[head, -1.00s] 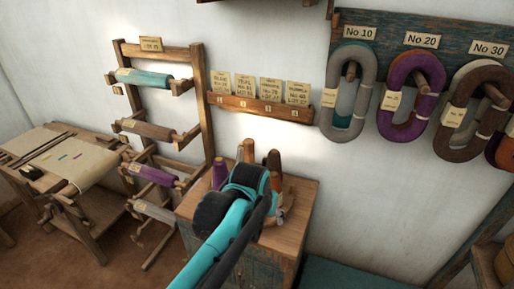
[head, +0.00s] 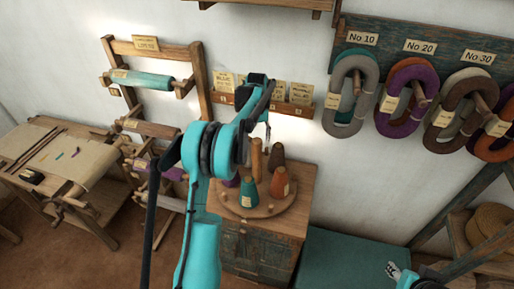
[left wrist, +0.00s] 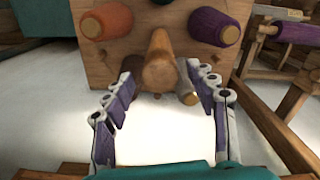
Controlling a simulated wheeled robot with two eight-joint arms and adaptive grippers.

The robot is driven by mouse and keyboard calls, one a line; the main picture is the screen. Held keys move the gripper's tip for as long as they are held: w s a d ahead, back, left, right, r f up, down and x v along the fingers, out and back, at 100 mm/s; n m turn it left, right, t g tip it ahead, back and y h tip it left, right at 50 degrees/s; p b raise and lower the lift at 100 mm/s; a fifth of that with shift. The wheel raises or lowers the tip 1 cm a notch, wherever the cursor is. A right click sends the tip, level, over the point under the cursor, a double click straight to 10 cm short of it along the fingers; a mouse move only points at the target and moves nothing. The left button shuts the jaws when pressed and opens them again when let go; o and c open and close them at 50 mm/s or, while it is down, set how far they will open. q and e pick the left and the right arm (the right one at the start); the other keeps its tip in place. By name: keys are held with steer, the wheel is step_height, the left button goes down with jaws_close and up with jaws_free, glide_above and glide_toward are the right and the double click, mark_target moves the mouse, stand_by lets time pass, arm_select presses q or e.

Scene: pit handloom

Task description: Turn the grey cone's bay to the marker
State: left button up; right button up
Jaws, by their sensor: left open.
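A round wooden turntable (head: 262,209) on a cabinet carries several yarn cones around an upright wooden post (head: 256,159). Teal (head: 249,192), orange (head: 280,184), brown (head: 277,155) and purple (head: 232,181) cones show in the head view. The grey cone (left wrist: 187,97) shows in the left wrist view, beside the post on the wall side; it is hidden in the head view. My left gripper (left wrist: 164,80) is open, its fingers either side of the post, apparently not touching it. My right gripper (head: 393,271) is low at right. I cannot make out the marker.
A card rail (head: 290,107) is on the wall behind the turntable, partly covered by my left arm. A warp-roller rack (head: 202,85) stands left, and yarn hanks (head: 350,95) hang on a board at right. A teal chest (head: 335,262) sits right of the cabinet (head: 258,252).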

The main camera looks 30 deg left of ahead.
mark_target(257, 151)
arm_select(q)
step_height(257, 151, down, 7)
steer(key=shift+f, duration=0.15)
jaws_close()
